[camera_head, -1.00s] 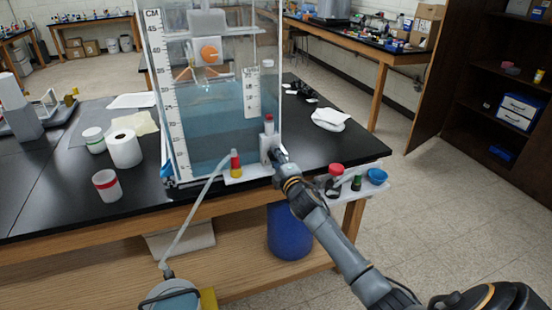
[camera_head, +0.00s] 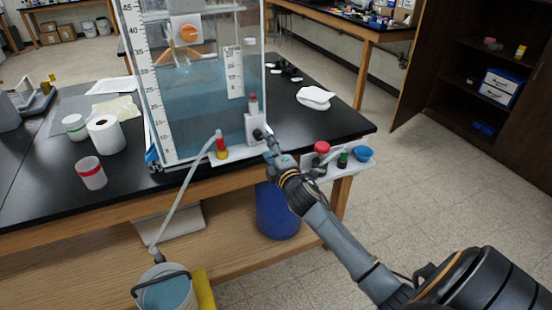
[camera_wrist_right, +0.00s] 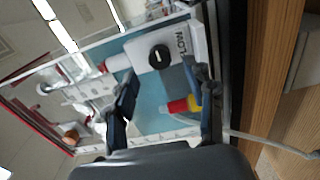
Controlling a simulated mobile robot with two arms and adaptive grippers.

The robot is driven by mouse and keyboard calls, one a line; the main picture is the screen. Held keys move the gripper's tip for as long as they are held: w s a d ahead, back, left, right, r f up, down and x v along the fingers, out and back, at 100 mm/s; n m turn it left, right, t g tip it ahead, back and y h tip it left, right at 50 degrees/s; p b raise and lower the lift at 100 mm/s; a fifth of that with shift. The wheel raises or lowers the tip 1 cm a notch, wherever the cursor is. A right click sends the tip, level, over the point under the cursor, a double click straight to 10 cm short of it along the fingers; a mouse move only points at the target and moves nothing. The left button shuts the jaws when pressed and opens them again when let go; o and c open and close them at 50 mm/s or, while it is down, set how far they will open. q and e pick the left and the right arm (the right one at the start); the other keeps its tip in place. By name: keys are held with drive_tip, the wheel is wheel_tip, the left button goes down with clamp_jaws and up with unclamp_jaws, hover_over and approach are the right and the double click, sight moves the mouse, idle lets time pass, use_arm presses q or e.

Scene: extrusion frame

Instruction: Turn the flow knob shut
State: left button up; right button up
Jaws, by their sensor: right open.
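The flow knob is a round black knob with a white mark (camera_wrist_right: 159,57), on a white block (camera_wrist_right: 183,45) lettered in dark print. In the head view the knob (camera_head: 258,134) shows on the front of the white block (camera_head: 252,121) at the water tank's lower right corner. My right gripper (camera_head: 270,144) is just in front of the knob, to its right in the picture. In the right wrist view its two dark fingers (camera_wrist_right: 165,98) are spread apart with nothing between them. The knob lies beyond the fingertips, apart from them. My left gripper is in neither view.
The clear tank (camera_head: 200,110) holds blue water. A red-and-yellow fitting (camera_head: 220,147) and a pale hose (camera_head: 183,200) are left of the block; the hose runs down to a bucket (camera_head: 166,290). A small shelf with a red-capped jar (camera_head: 321,148) and blue bowl (camera_head: 363,154) is right.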

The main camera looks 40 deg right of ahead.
drive_tip(key=v, duration=0.6)
idle(0.4)
drive_tip(key=s+a+f+m+g+y, duration=0.1)
drive_tip(key=s+a+f+m+g, duration=0.2)
drive_tip(key=f, duration=0.9)
drive_tip(key=s+f+m+g, duration=0.15)
drive_tip(key=s+f, duration=0.45)
drive_tip(key=f, duration=0.7)
drive_tip(key=s+a+f+m+g+y, duration=0.15)
drive_tip(key=s+f+g, duration=0.25)
drive_tip(key=f, duration=0.8)
drive_tip(key=s+a+f+m+g, duration=0.2)
drive_tip(key=s+a+f, duration=0.2)
drive_tip(key=s+f, duration=0.3)
drive_tip(key=s+a+f+m+g+y, duration=0.1)
drive_tip(key=s+f, duration=0.6)
drive_tip(key=s, duration=1)
drive_tip(key=s+a+f+m+g, duration=0.3)
drive_tip(key=s+a+f+g, duration=0.2)
drive_tip(key=s, duration=0.7)
wheel_tip(320, 180, down, 2)
drive_tip(key=shift+s+a+f+m, duration=0.2)
drive_tip(key=shift+a+m, duration=0.2)
drive_tip(key=shift+a, duration=0.75)
